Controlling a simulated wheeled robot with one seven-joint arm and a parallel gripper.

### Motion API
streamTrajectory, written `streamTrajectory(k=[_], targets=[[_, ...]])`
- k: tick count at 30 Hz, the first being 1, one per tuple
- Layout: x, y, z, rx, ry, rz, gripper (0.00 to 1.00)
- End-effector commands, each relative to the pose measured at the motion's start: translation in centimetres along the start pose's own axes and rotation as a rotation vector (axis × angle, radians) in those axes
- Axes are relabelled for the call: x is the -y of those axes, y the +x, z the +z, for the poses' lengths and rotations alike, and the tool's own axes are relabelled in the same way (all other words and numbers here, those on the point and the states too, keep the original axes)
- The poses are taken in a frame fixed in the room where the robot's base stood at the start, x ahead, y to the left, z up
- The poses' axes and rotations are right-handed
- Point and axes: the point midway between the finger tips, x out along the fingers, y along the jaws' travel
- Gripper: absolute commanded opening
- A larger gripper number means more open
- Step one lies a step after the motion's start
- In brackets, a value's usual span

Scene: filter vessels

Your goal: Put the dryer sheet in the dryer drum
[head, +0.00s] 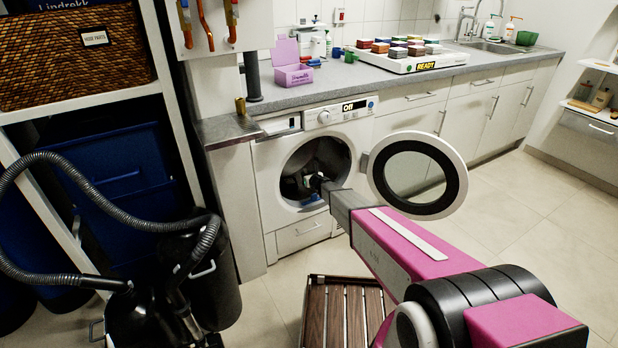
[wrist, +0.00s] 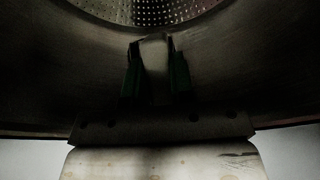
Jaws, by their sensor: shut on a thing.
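The dryer (head: 345,135) stands under the counter with its round door (head: 459,190) swung open to the right. Its drum (wrist: 150,10) shows as perforated metal at the top of the dark wrist view. My gripper (wrist: 155,58) is inside the dryer's round opening, its green-sided fingers shut on the pale dryer sheet (wrist: 154,52). The sheet stands between the fingertips, in front of the perforated metal. In the head view my gripper (head: 318,183) is partly hidden in shadow, and a small white patch beside it may be the sheet.
Dark items, one bluish, show inside the opening, too dim to name. An open pink box (head: 292,76) sits on the counter, left of a white tray (head: 400,62) with coloured blocks. A slatted wooden stand (head: 345,310) is on the floor. A vacuum cleaner (head: 155,310) stands at left.

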Motion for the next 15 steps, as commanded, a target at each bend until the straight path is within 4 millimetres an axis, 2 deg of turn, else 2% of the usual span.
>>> streamTrajectory(k=[3, 15], targets=[[0.0, 1.5, -0.3, 0.0, 0.0, 0.001, 0.01], [0.0, 5.2, -1.0, 0.001, 0.0, 0.001, 0.01]])
